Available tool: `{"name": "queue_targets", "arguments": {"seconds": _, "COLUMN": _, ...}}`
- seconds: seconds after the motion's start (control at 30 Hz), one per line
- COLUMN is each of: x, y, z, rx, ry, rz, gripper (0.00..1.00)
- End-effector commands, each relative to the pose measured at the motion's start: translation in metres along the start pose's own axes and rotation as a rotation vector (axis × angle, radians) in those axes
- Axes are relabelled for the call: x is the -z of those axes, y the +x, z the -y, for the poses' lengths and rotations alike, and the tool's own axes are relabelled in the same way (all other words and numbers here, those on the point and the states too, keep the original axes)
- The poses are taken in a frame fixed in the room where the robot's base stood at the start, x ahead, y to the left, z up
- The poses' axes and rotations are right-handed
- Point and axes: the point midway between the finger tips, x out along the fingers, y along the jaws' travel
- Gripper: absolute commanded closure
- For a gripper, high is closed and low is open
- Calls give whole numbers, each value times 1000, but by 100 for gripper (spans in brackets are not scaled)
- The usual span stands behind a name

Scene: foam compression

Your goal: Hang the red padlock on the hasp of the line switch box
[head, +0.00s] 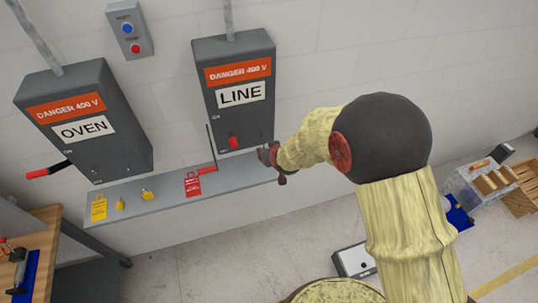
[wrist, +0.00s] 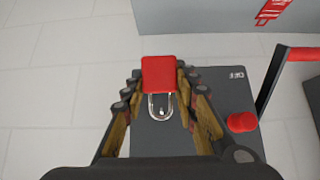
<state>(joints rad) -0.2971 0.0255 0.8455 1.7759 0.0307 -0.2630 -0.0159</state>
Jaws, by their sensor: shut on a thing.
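The grey line switch box (head: 225,118) hangs on the wall, labelled LINE. Its black lever ends in a red handle (head: 207,170) at the low left, and a red knob (head: 233,143) sits on its front. My gripper (head: 268,157) is at the box's lower right corner. In the wrist view my gripper (wrist: 160,88) is shut on the red padlock (wrist: 160,74). The padlock's silver shackle (wrist: 153,107) lies over the box face, with a small pale spot inside its loop. I cannot tell whether the shackle passes through the hasp. The head view does not show the padlock clearly.
A grey shelf (head: 150,208) runs below the boxes. It carries a red tag (head: 193,184), a yellow tag (head: 99,208) and yellow padlocks (head: 147,195). The OVEN box (head: 110,145) is at left with its red-ended lever (head: 45,171). A workbench (head: 38,245) stands lower left.

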Motion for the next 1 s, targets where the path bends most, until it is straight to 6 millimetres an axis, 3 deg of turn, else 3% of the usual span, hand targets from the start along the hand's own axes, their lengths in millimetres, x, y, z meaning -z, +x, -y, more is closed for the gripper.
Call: {"name": "queue_targets", "arguments": {"seconds": 1.0, "x": 31, "y": 45, "z": 0, "rx": 0, "ry": 0, "rz": -1, "gripper": 100}}
